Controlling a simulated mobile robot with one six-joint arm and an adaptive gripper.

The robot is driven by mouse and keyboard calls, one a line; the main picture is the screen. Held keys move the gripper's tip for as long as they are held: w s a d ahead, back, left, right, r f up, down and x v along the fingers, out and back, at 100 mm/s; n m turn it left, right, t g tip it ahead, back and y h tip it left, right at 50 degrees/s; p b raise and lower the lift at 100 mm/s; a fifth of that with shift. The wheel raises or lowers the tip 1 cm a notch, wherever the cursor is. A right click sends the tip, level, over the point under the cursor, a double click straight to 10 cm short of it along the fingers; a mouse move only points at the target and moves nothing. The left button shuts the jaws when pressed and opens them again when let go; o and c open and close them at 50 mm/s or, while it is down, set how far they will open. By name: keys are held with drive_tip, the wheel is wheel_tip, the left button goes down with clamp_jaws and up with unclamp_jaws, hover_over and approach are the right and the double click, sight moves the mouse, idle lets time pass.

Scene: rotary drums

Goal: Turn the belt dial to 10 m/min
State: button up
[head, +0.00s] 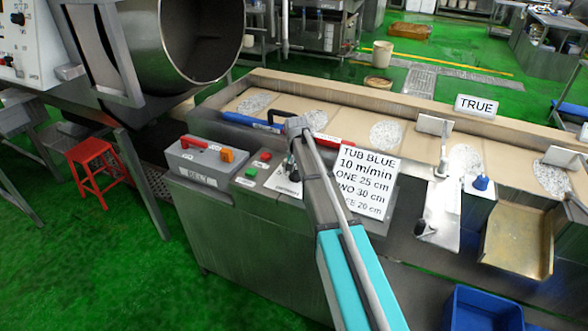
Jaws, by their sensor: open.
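A pale dial plate (283,184) is set in the steel control top, right of the red and green buttons. My arm covers part of it, and the dial's pointer and scale cannot be read. My gripper (291,168) points down close over this plate, small and dark, and is open. Whether it touches the dial knob cannot be told. A white card (362,180) behind my arm reads TUB BLUE, 10 m/min, and several lines in cm, partly covered.
A grey box (198,162) with a red handle and orange knob stands left of the red button (263,156) and green button (251,172). The belt (345,118) carries pale granular patches. A TRUE sign (478,105), blue knob (480,183) and metal chute (518,243) are to the right.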

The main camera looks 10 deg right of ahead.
drive_tip(key=s+n, duration=0.4)
drive_tip(key=s, duration=2.4)
drive_tip(key=shift+s, duration=0.4)
